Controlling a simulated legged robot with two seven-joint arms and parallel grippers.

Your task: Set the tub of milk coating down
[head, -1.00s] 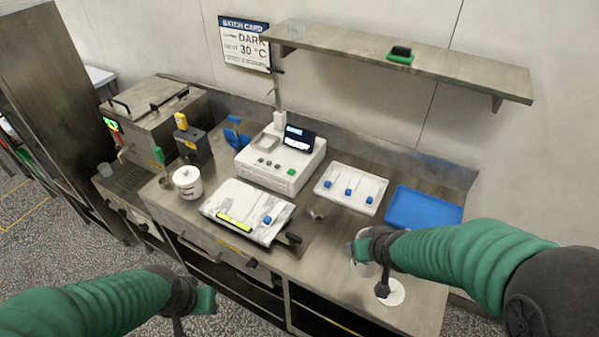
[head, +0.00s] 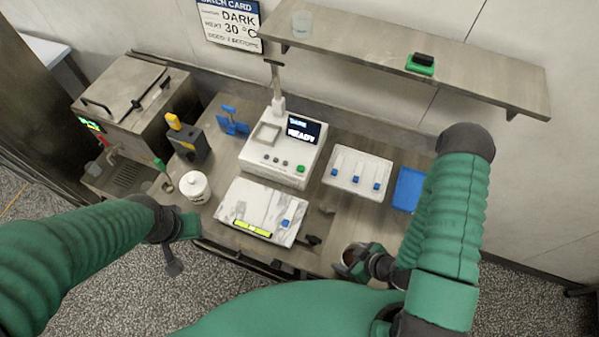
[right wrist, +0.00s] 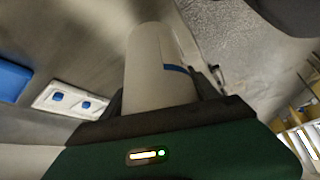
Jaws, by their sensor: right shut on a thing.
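A white tub (head: 350,254) with brown contents is in my right gripper (head: 356,262), near the front edge of the steel counter, right of the marble slab. In the right wrist view the tub (right wrist: 158,70) is a pale cylinder with a dark blue stripe, between the fingers of my right gripper (right wrist: 165,95), which is shut on it. I cannot read a label, and whether its base touches the counter is hidden. My left gripper (head: 185,228) is by the counter's front left edge, apart from the tub; its jaw opening is unclear.
A white lidded pot (head: 195,188) stands left of the marble slab (head: 245,203). A shelf (head: 450,75) hangs above.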

